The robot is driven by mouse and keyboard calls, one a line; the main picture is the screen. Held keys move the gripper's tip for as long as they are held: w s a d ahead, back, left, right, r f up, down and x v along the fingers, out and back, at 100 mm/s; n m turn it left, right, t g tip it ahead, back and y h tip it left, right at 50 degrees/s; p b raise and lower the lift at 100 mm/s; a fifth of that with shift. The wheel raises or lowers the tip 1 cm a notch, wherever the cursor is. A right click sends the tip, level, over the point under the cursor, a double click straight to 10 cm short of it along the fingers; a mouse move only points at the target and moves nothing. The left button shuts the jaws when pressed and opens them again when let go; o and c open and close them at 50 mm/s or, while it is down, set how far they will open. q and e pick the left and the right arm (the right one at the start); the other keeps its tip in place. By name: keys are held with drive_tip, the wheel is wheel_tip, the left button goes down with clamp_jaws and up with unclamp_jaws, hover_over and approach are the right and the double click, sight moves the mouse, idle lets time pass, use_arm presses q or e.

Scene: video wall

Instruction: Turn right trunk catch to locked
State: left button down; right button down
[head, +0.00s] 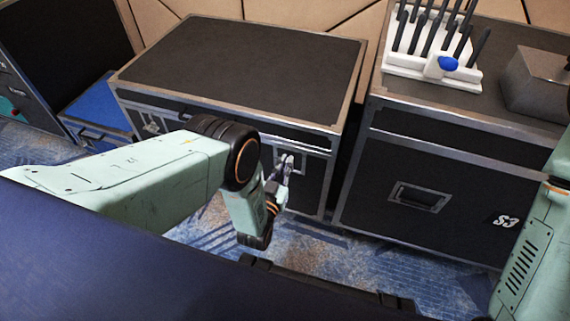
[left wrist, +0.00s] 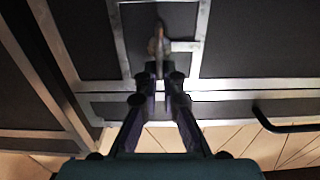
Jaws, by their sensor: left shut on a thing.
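The black trunk (head: 240,60) with metal edges stands in the middle of the head view, its lid down. Its right catch (head: 288,160) sits in a metal recess on the front face. My left gripper (head: 280,175) reaches the front of the trunk at this catch. In the left wrist view its fingers (left wrist: 158,76) are closed together on the catch (left wrist: 158,45), which stands out from its plate. The fingers partly hide the catch, and its exact turn is hard to read. My right gripper is not in view.
The left catch (head: 151,124) is on the same front face. A second black case (head: 450,165) stands close on the right, with a white rack (head: 405,55) of dark sticks and a grey box (head: 537,80) on top. A blue case (head: 95,105) stands left of the trunk.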

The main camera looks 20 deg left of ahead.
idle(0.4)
use_arm(q)
drive_tip(key=m, duration=0.3)
drive_tip(key=d+m+b, duration=0.1)
drive_tip(key=m, duration=0.2)
drive_tip(key=f+m+b, duration=0.1)
drive_tip(key=m, duration=0.2)
drive_tip(key=shift+d, duration=0.4)
drive_tip(key=m, duration=0.1)
drive_tip(key=m+b, duration=0.1)
drive_tip(key=m, duration=0.2)
drive_tip(key=shift+s+d+f+m, duration=0.1)
drive_tip(key=shift+d+f+m, duration=0.15)
drive_tip(key=shift+f+m, duration=0.15)
drive_tip(key=shift+d+f+m+b, duration=0.15)
drive_tip(key=shift+m+b, duration=0.1)
drive_tip(key=shift+m, duration=0.45)
drive_tip(key=shift+a+f+m+b, duration=0.1)
drive_tip(key=shift+m+b, duration=0.15)
drive_tip(key=shift+m, duration=0.45)
drive_tip(key=shift+d+f+m+b, duration=0.15)
drive_tip(key=shift+m+b, duration=0.1)
drive_tip(key=shift+m, duration=0.45)
drive_tip(key=shift+a, duration=0.1)
drive_tip(key=c, duration=1.5)
unclamp_jaws()
drive_tip(key=shift+r, duration=0.15)
